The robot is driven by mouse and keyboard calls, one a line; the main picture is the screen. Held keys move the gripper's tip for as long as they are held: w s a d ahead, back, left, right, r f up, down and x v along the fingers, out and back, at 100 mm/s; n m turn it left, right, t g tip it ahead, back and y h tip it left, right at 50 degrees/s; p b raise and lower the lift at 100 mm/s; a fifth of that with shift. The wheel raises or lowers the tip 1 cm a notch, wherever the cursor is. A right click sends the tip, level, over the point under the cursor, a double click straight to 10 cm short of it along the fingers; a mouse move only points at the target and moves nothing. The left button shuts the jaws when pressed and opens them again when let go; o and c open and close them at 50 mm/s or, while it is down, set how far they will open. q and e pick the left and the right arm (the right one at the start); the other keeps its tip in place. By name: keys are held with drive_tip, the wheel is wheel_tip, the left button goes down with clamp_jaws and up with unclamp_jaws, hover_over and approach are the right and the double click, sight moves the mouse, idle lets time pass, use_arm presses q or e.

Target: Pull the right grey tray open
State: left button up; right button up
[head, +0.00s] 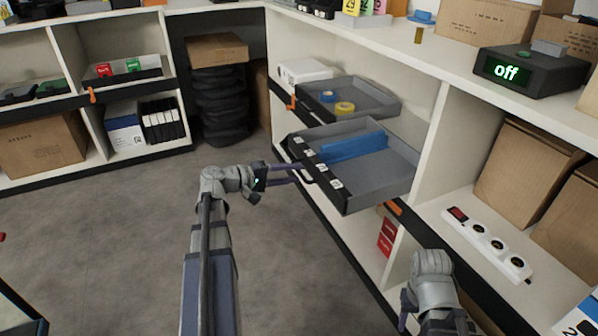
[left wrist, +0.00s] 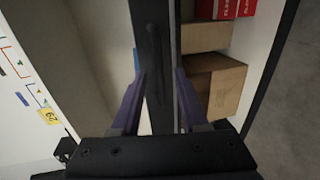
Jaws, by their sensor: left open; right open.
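The right grey tray (head: 395,172) is the nearer of two trays in the shelf unit. It sticks out well past the shelf front and holds a long blue object (head: 352,146). Its black front carries several white labels and a dark handle (head: 308,172). My left gripper (head: 296,174) is open at this handle. In the left wrist view its purple fingers (left wrist: 160,85) stand on either side of a dark bar; firm contact cannot be told. My right gripper (head: 405,316) is low at the bottom right, away from the tray, its fingers hard to make out.
Another grey tray (head: 375,98) with blue and yellow rolls sticks out behind. A power strip (head: 487,243) and cartons (head: 527,172) stand on the right shelf. A black box reading "off" (head: 530,72) is on the counter. The floor (head: 120,225) left of my left arm is clear.

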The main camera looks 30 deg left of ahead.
use_arm(q)
drive_tip(key=v, duration=0.4)
drive_tip(key=shift+s+a+p, duration=0.25)
drive_tip(key=shift+s+p, duration=0.05)
drive_tip(key=shift+p, duration=0.05)
